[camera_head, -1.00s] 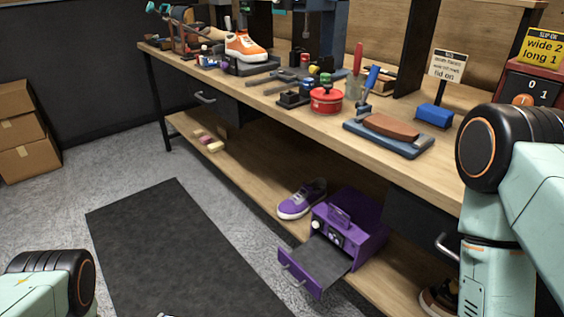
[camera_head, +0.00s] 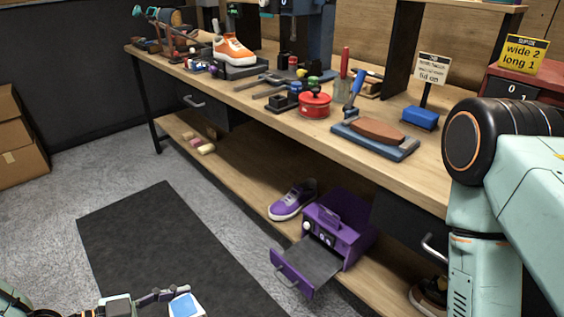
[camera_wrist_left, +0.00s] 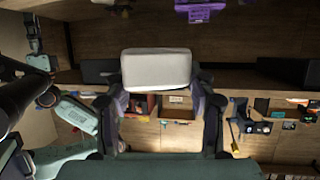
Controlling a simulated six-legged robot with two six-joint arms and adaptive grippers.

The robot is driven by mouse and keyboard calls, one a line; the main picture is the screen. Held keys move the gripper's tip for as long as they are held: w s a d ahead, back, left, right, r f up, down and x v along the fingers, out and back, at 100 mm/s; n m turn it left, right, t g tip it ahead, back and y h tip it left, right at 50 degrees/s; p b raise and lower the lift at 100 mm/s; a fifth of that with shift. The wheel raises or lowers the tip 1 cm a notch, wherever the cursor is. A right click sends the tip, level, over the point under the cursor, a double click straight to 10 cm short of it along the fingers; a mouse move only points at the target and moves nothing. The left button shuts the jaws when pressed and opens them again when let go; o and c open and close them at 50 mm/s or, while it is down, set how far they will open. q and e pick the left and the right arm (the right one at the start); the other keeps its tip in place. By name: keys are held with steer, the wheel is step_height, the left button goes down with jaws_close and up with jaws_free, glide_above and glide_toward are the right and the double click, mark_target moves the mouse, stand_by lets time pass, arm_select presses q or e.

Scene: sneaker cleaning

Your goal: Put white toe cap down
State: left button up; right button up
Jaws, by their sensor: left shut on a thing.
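In the left wrist view my left gripper (camera_wrist_left: 162,98) is shut on the white toe cap (camera_wrist_left: 158,68), a pale block with rounded edges between its two fingers. In the head view my left gripper (camera_head: 152,299) shows at the bottom edge, low in front of the workbench, partly cut off. A small blue-and-white piece (camera_head: 185,305) shows at its end; I cannot tell whether this is the toe cap. My right arm stands at the right, but its gripper is out of view.
The wooden workbench (camera_head: 285,128) carries an orange sneaker (camera_head: 232,49), a red pot (camera_head: 314,105) and a brown piece on a blue-grey board (camera_head: 404,150). On the lower shelf are a purple shoe (camera_head: 291,200) and a purple box with its drawer open (camera_head: 303,272). A dark mat (camera_head: 165,240) lies clear.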

arm_select(q)
steer(key=w+r, duration=0.5)
steer(key=r, duration=0.6)
steer(key=shift+w+d+r+n+t+y+p, duration=0.25)
steer(key=shift+w+d+n+t+y+p, duration=0.05)
steer(key=shift+y+p, duration=0.1)
steer(key=d+r+m+g+h, duration=0.1)
steer(key=d+r+m+g, duration=0.25)
steer(key=d, duration=0.25)
steer(key=d+r+m+g+h, duration=0.2)
steer(key=d+r+m+g, duration=0.15)
steer(key=d+g, duration=0.2)
steer(key=shift+w+d+f+m+g+y, duration=0.9)
steer(key=shift+w+d+f+m+g, duration=1.25)
steer(key=shift+f+m, duration=0.5)
steer(key=shift+s+a+r+n+t+h, duration=0.7)
steer(key=shift+s+a+r+n+t, duration=2.4)
steer(key=shift+a+r+n+t, duration=1.5)
steer(key=w+d+f+m+g+y, duration=0.4)
steer(key=f+m+g, duration=0.5)
steer(key=m+g, duration=0.5)
steer(key=shift+w+d+y, duration=0.4)
steer(key=shift+w+d, duration=0.05)
steer(key=shift+d, duration=0.7)
